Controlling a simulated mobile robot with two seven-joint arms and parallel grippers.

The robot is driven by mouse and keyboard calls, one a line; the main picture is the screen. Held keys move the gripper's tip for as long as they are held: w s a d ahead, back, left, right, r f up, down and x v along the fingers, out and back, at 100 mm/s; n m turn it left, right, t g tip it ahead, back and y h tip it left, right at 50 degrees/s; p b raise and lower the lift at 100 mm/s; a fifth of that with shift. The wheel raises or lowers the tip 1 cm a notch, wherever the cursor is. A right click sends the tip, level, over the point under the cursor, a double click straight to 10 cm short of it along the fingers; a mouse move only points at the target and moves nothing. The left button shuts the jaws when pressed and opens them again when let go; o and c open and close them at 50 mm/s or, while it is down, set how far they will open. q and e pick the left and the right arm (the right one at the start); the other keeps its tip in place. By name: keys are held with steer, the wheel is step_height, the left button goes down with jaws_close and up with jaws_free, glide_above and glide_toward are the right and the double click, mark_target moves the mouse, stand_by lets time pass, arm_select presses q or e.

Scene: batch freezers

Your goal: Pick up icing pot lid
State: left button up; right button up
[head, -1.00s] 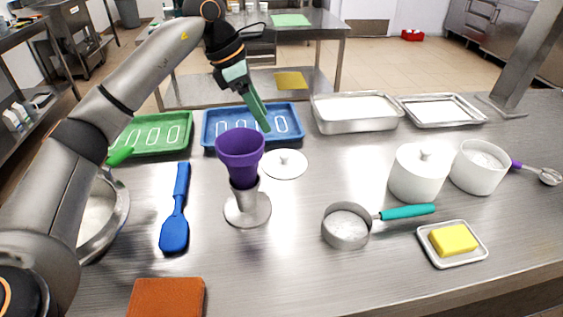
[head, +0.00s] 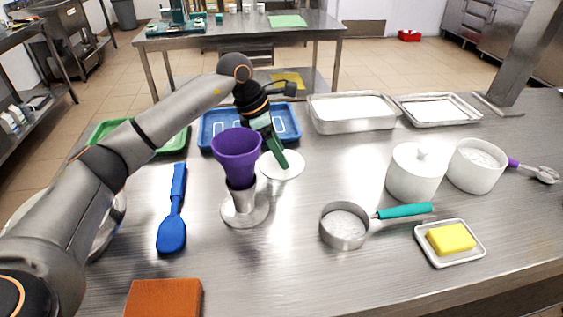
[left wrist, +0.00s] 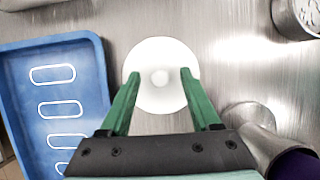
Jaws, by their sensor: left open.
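The icing pot lid (head: 292,171) is a round white disc on the steel counter, just right of the purple cup. In the left wrist view the lid (left wrist: 160,54) lies flat with a small round knob at its centre. My left gripper (head: 280,161) is over the lid, and its green fingers hide part of it in the head view. In the left wrist view the fingers of the gripper (left wrist: 159,72) are apart, one on each side of the knob, with nothing held. I cannot tell the exact height above the lid. My right gripper is not in view.
The purple cup (head: 236,157) in its metal stand (head: 243,210) is close to the left gripper. A blue tray (left wrist: 92,62) lies beside the lid. White pots (head: 412,178) stand to the right, with a measuring pan (head: 344,231) in front. Counter right of the lid is clear.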

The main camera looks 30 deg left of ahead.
arm_select(q)
jaws_close()
stand_by(0.4)
